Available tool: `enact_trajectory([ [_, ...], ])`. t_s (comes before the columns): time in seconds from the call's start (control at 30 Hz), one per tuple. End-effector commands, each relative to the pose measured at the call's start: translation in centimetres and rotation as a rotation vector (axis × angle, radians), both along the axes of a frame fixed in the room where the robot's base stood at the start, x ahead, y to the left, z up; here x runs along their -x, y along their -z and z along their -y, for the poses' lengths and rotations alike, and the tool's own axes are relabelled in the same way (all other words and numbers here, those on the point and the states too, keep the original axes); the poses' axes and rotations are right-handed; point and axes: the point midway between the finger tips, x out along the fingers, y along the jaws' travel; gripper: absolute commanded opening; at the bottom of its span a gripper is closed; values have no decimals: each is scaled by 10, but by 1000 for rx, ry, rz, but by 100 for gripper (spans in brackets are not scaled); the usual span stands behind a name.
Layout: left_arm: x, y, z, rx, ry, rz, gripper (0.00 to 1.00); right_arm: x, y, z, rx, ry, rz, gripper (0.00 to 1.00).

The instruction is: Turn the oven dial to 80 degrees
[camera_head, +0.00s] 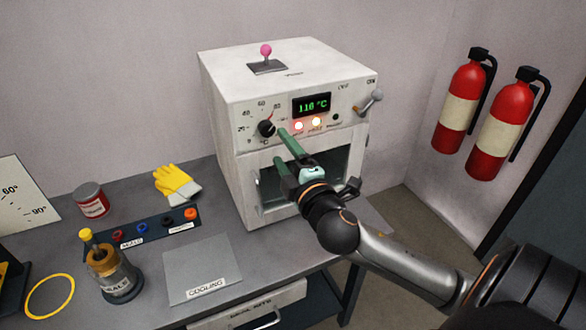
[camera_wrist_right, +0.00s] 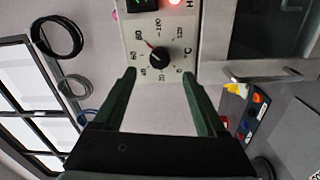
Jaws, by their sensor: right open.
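The white oven (camera_head: 290,80) stands on the grey bench. Its black dial (camera_head: 266,128) is at the left of the front panel, inside a printed number scale, with a thin red mark beside it toward the upper right. The green display (camera_head: 312,104) appears to read 110 °C. My right gripper (camera_head: 281,146) is open, its green fingers pointing at the panel just right of and below the dial. In the right wrist view the dial (camera_wrist_right: 159,53) shows beyond and between the spread fingertips (camera_wrist_right: 158,69), with nothing between them. My left gripper is not in view.
A silver latch handle (camera_head: 370,101) sticks out at the panel's right. Below the panel is the oven's windowed front. Yellow gloves (camera_head: 175,183), a red can (camera_head: 91,200), a seals jar (camera_head: 112,272) and a cooling plate (camera_head: 203,262) are on the bench.

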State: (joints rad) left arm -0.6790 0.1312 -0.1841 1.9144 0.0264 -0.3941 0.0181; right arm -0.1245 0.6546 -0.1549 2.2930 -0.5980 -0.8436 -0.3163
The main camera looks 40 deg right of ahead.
Motion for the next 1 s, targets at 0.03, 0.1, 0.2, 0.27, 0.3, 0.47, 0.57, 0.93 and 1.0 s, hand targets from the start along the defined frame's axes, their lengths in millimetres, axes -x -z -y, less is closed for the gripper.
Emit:
enact_trajectory([
  [0.03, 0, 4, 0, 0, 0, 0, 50, 10, 4, -3, -2, -1, -3, 74],
  [0.1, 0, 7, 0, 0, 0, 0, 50, 21, 4, -5, -3, -1, -2, 74],
  [0.2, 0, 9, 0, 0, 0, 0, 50, 34, 3, -9, -2, 0, -1, 74],
  [0.27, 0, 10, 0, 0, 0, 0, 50, 40, 3, -10, -1, 0, -2, 74],
  [0.3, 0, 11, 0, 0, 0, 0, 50, 43, 3, -10, -1, 0, -2, 74],
  [0.47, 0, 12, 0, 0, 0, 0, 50, 49, 2, -12, -1, 1, 0, 74],
  [0.57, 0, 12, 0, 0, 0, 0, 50, 50, 1, -12, 0, 1, 0, 74],
  [0.93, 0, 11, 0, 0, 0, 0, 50, 49, 1, -12, -1, 1, 0, 74],
  [1.0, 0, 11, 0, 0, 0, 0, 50, 49, 2, -12, -1, 1, -1, 74],
])
